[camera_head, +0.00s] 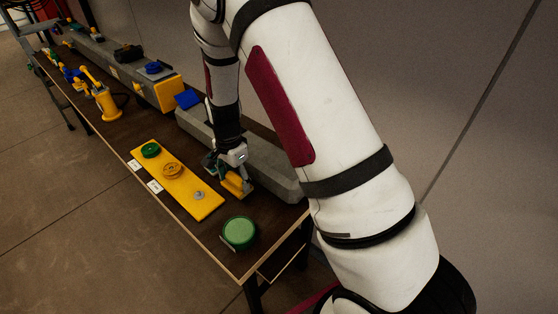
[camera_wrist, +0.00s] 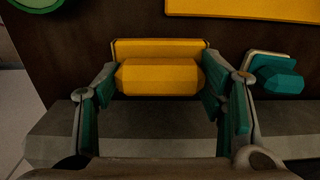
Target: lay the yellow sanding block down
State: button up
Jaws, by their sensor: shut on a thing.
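The yellow sanding block (camera_wrist: 158,78) sits between the two fingers of my gripper (camera_wrist: 160,86) in the wrist view. My gripper is shut on it, with a finger at each end. In the head view the block (camera_head: 234,185) shows below my gripper, low over the dark table, between the yellow board and the grey beam. I cannot tell whether it touches the tabletop.
A teal block (camera_wrist: 278,80) lies to the right in the wrist view. The yellow board (camera_head: 178,180) carries several round pieces. A grey beam (camera_head: 273,177) runs along the back of the table (camera_head: 205,238). A green round tin (camera_head: 239,233) stands near the front end.

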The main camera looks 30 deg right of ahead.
jog(key=shift+f+b, duration=0.7)
jog(key=shift+f, duration=0.85)
jog(key=o, duration=1.1)
notch_tip(320, 180, up, 11)
jog(key=shift+r, duration=0.5)
